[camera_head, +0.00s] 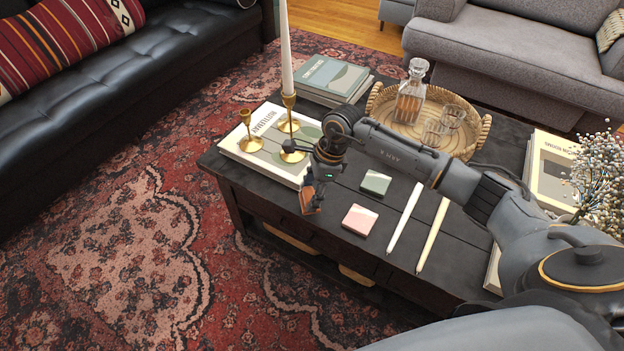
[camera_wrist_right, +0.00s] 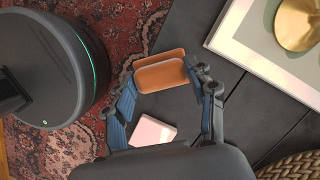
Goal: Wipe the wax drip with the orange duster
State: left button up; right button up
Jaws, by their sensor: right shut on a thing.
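My right gripper (camera_head: 314,188) is shut on the orange duster (camera_head: 307,200), by the front edge of the dark coffee table (camera_head: 262,190). The right wrist view shows the orange duster (camera_wrist_right: 160,76) between the two fingers of my right gripper (camera_wrist_right: 162,70), with its flat face showing. Whether it touches the tabletop is not clear. I cannot make out the wax drip in either view; the arm and gripper cover part of the table. My left gripper is not in view.
A pink square (camera_head: 360,220), a green square (camera_head: 376,183), a white candle (camera_head: 404,217) and a cream candle (camera_head: 433,234) lie right of the gripper. Brass candlesticks (camera_head: 289,124) stand on a book (camera_head: 234,148). A wicker tray (camera_head: 462,107) holds a decanter (camera_head: 410,97).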

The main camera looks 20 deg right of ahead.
notch_tip(320, 180, up, 2)
jog(key=shift+r+p, duration=0.1)
jog(key=shift+p, duration=0.35)
jog(key=shift+r, duration=0.25)
jog(key=shift+r+p, duration=0.4)
jog(key=shift+r, duration=0.05)
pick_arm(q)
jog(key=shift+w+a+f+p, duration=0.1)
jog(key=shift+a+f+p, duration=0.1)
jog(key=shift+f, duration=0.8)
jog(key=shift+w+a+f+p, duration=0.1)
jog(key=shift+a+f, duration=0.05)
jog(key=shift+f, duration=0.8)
pick_arm(e)
jog(key=shift+r, duration=0.6)
jog(key=shift+a, duration=0.1)
